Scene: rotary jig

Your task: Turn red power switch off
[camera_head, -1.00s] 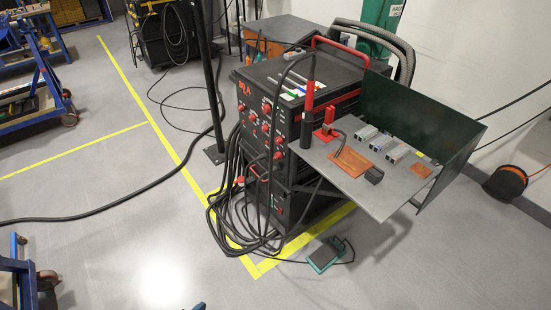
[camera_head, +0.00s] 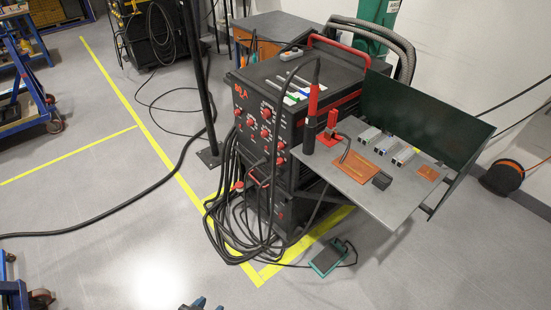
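The black welding power unit (camera_head: 310,88) stands in the middle of the view, its front panel turned to the left. Several red knobs (camera_head: 266,113) sit on the upper front panel. A small red part (camera_head: 281,214) shows on the lower front panel. It is too small to tell which of these is the red power switch or how it is set. Hanging black cables partly cover the front.
Looped cables (camera_head: 232,235) lie at the unit's foot. A green foot pedal (camera_head: 327,260) is on the floor in front. A grey side shelf (camera_head: 380,205) juts out to the right. A black post (camera_head: 209,90) stands behind left. The left floor is mostly open.

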